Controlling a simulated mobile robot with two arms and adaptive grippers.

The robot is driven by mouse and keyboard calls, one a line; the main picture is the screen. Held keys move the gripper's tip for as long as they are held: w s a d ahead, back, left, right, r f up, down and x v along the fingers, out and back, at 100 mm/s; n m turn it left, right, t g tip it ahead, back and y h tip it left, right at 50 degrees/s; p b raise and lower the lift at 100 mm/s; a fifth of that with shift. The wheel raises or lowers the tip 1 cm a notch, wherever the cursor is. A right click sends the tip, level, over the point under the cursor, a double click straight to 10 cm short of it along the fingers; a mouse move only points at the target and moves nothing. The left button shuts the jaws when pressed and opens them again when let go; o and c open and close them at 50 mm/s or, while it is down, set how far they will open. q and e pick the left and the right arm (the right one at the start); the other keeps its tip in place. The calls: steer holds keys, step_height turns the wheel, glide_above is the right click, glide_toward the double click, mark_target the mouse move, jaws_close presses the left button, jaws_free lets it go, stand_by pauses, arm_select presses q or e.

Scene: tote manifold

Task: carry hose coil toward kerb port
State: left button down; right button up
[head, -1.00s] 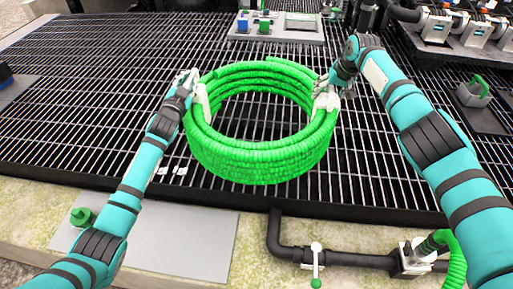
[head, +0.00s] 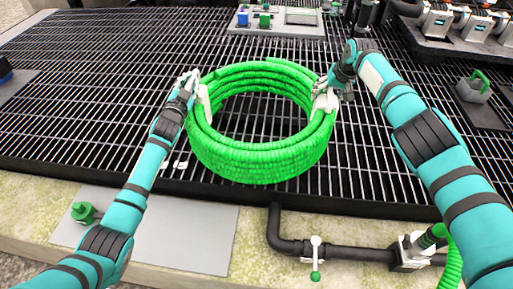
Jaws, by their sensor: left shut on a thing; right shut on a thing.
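A bright green hose coil (head: 258,160) of several stacked turns is held level between my two grippers over a dark metal grating. My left gripper (head: 203,95) is shut on the coil's left rim. My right gripper (head: 325,98) is shut on its right rim. The grating shows through the middle of the ring. I cannot tell how high the coil is above the grating. At the lower right, a green hose (head: 450,265) runs from a fitting on a dark pipe (head: 345,254). I cannot tell which fitting is the kerb port.
A grey plate (head: 190,235) with a green-capped fitting (head: 84,213) lies on the pale kerb at the lower left. A green-handled valve (head: 316,258) stands on the pipe. A panel with small blocks (head: 275,20) and pump gear (head: 450,25) stand at the back.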

arm_select(q)
steer(key=shift+a+f, duration=0.4)
steer(key=shift+f, duration=0.05)
arm_select(e)
steer(key=shift+d+f, duration=0.4)
steer(key=shift+f, duration=0.25)
arm_select(q)
steer(key=c, duration=1.7)
jaws_free()
steer(key=shift+f, duration=0.3)
arm_select(e)
steer(key=o, duration=1.3)
steer(key=shift+f, duration=0.25)
steer(key=shift+c, duration=0.2)
arm_select(q)
steer(key=o, duration=0.4)
steer(key=shift+r, duration=0.1)
arm_select(e)
steer(key=o, duration=0.4)
steer(key=shift+r, duration=0.1)
arm_select(q)
steer(key=shift+d, duration=0.1)
arm_select(e)
steer(key=shift+a, duration=0.15)
arm_select(q)
steer(key=shift+d+r, duration=0.1)
arm_select(e)
steer(key=shift+a+r, duration=0.1)
steer(key=shift+r, duration=0.05)
